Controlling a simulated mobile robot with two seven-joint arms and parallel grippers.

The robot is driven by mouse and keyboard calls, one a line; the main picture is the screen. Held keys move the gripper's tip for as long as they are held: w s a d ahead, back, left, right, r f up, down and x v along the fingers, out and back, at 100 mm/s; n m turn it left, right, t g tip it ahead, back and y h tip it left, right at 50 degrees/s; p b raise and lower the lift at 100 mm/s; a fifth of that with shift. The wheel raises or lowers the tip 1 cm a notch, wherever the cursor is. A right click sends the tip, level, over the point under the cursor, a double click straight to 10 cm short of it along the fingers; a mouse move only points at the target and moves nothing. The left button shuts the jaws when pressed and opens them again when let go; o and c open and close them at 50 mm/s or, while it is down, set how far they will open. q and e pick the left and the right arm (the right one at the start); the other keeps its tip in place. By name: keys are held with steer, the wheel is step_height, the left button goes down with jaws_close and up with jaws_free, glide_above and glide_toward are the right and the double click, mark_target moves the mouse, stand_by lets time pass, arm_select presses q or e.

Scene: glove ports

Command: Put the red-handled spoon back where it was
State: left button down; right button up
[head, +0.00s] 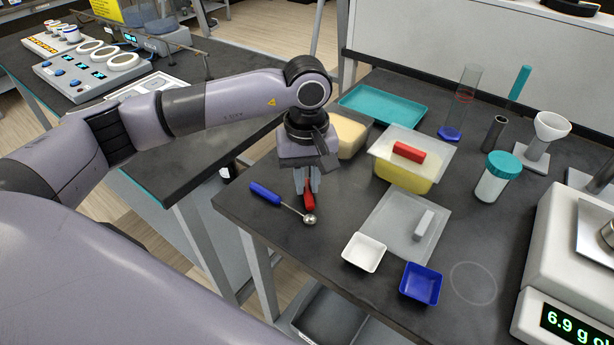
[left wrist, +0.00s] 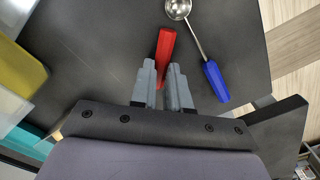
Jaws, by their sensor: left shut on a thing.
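The red-handled spoon (head: 309,201) shows only as its red handle, under my left gripper (head: 308,184) near the left edge of the dark table. My left gripper is shut on this handle. In the left wrist view the red handle (left wrist: 165,48) stands out between the two fingertips (left wrist: 167,75); the spoon's bowl is hidden. A blue-handled spoon (head: 265,193) lies close by on the table, its round metal bowl just in front of the red handle. It also shows in the left wrist view (left wrist: 215,80). My right gripper is not in view.
A tub of pale contents (head: 351,133) stands behind the gripper. A yellow-filled tub (head: 402,178) has a lid with a red grip. A loose lid (head: 400,218), a white dish (head: 364,252) and a blue dish (head: 421,284) lie to the right. A balance (head: 560,270) stands far right.

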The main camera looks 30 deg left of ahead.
mark_target(306, 187)
arm_select(q)
steer(key=shift+f, duration=0.1)
steer(key=shift+f, duration=0.15)
steer(key=c, duration=1.1)
jaws_free()
steer(key=shift+r, duration=0.2)
step_height(306, 187, up, 12)
steer(key=b, duration=0.1)
steer(key=shift+b, duration=0.35)
